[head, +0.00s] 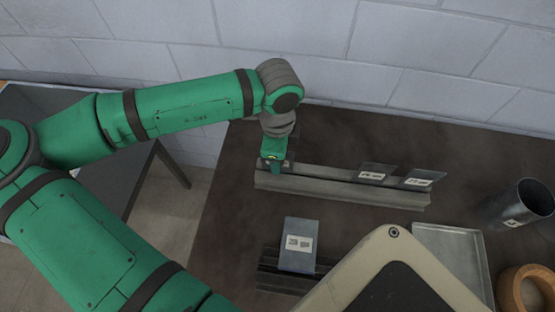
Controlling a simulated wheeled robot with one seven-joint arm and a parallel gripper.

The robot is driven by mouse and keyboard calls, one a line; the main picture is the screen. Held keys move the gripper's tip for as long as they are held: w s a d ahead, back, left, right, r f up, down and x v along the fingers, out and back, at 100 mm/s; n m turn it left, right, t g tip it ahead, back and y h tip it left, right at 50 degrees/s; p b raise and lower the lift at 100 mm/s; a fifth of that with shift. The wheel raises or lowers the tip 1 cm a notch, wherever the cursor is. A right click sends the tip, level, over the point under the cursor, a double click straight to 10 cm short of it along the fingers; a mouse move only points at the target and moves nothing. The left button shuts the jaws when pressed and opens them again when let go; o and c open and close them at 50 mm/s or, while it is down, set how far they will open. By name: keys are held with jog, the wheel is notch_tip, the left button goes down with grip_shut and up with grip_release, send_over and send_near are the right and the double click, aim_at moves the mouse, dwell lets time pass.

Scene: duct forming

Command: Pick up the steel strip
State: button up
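Three flat grey metal pieces with white labels are in the head view, and I cannot tell which is the steel strip. One plate (299,256) lies tilted over a dark ribbed block at the front. Two smaller dark pieces, a left one (370,167) and a right one (411,184), rest at the right part of a long grey metal rail (330,187). My gripper (275,169) points down at the rail's left end, apart from all three pieces. Its fingers are small and partly hidden, so whether it is open or holds anything does not show.
The dark ribbed block (275,280) stands on the dark brown table (225,240). At the right are a shallow metal tray (450,240), a metal cup (530,202) and a wooden ring (510,290). A pale wall runs behind the table. The table's left part is clear.

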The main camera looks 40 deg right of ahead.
jog(key=shift+f, duration=0.2)
dwell(0.4)
grip_shut()
jog(key=shift+r, duration=0.15)
